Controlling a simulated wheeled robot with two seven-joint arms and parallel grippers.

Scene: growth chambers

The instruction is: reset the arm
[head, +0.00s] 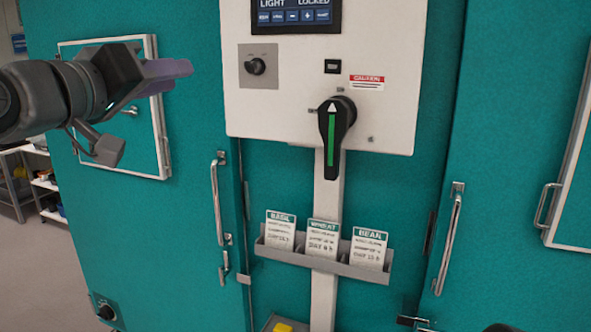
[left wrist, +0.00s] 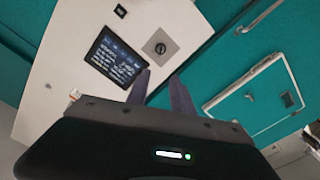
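My left arm comes in from the left in the head view, with its left gripper (head: 172,74) raised in front of the left teal chamber door and apart from the control panel (head: 290,95). In the left wrist view the two fingers of the left gripper (left wrist: 160,78) stand apart with nothing between them, so it is open and empty. The panel and its small dark knob (left wrist: 160,43) show beyond the fingertips. My right gripper cannot be made out in either view.
The white panel carries a screen (head: 293,13) reading "LIGHT LOCKED", a knob (head: 255,66) and a black rotary handle (head: 335,125) with a green stripe. Below it, a grey rack (head: 340,269) holds three cards. Upright door handles (head: 217,205) (head: 448,240) stick out on both sides.

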